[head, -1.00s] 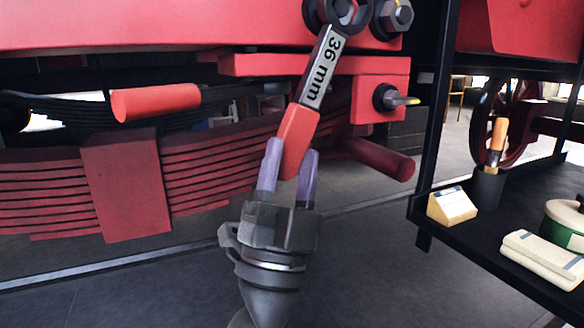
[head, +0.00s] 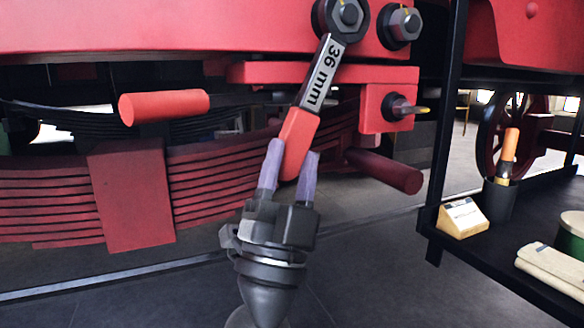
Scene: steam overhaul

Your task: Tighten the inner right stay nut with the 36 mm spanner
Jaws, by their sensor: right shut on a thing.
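The 36 mm spanner (head: 322,73) has a grey shank marked "36 mm" and a red grip. It slants up and to the right, and its dark head is at a grey hex nut (head: 349,12) on the red beam. The picture's top edge crops this area, and I cannot tell how fully the jaw is seated. A second hex nut (head: 405,24) sits just to the right, apart from the spanner. My right gripper (head: 290,168) comes up from below and is shut on the red grip with its two purple fingers. My left gripper is not in view.
A red bracket with a bolt (head: 400,107) is right of the spanner. A red cylinder (head: 165,106) and a leaf spring (head: 50,200) lie left. A black shelf (head: 480,245) at right carries a label block (head: 463,218), an orange-handled tool (head: 509,150) and folded cloth (head: 552,268).

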